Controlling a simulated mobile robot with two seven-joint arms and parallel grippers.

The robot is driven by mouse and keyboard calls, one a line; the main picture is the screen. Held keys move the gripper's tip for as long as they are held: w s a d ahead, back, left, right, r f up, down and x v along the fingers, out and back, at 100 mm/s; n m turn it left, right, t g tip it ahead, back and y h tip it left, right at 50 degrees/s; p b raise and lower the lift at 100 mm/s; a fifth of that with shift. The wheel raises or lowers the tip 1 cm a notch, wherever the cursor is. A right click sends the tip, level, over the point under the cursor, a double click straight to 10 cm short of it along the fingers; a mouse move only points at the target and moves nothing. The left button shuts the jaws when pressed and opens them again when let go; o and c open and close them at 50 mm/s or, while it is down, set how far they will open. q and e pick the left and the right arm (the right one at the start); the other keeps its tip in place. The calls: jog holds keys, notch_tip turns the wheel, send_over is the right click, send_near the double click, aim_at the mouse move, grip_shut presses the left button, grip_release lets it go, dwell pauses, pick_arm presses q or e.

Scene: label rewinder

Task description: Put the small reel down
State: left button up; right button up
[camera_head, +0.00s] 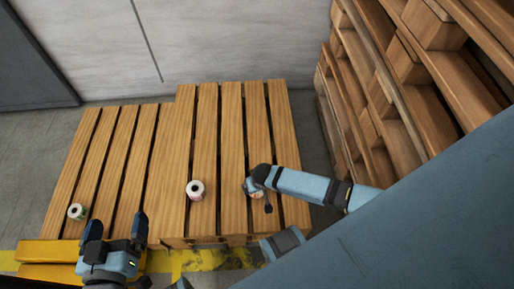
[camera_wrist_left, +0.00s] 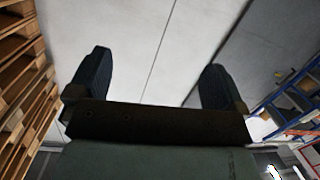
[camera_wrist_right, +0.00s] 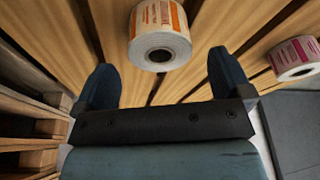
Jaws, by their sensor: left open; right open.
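A white reel with an orange-printed label (camera_wrist_right: 160,38) stands on the wooden pallets, partly hidden by my right gripper in the head view (camera_head: 255,188). My right gripper (camera_head: 262,192) is open above the pallet beside this reel. In the right wrist view, the reel shows between the open fingertips (camera_wrist_right: 163,70) and seems just beyond them; I see no contact. A reel with a pink label (camera_head: 195,189) stands left of it, also in the right wrist view (camera_wrist_right: 295,58). A reel with a green label (camera_head: 77,212) stands at the far left. My left gripper (camera_head: 117,228) is open and empty.
The slatted pallets (camera_head: 205,135) are mostly clear behind the reels. Stacked pallets (camera_head: 385,95) rise close on the right. A pale wall (camera_head: 220,40) stands behind. A yellow block (camera_head: 48,252) lies at the front left.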

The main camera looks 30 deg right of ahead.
aim_at(260, 192)
jog(key=p+v, duration=0.5)
jog(key=shift+r, duration=0.1)
pick_arm(q)
jog(key=shift+s+a+f+g+y+p, duration=0.4)
jog(key=shift+a+f+g, duration=0.15)
jog(key=shift+f, duration=0.15)
jog(key=shift+s+a+f+g+y+p, duration=0.25)
jog(key=shift+s+a+f+g+y, duration=0.15)
jog(key=shift+a+f+g, duration=0.25)
jog(key=shift+s+a+f+g+y+p, duration=0.4)
jog(key=shift+a+f, duration=0.1)
jog(key=shift+f, duration=0.3)
pick_arm(e)
jog(key=shift+v, duration=0.8)
jog(key=shift+r, duration=0.1)
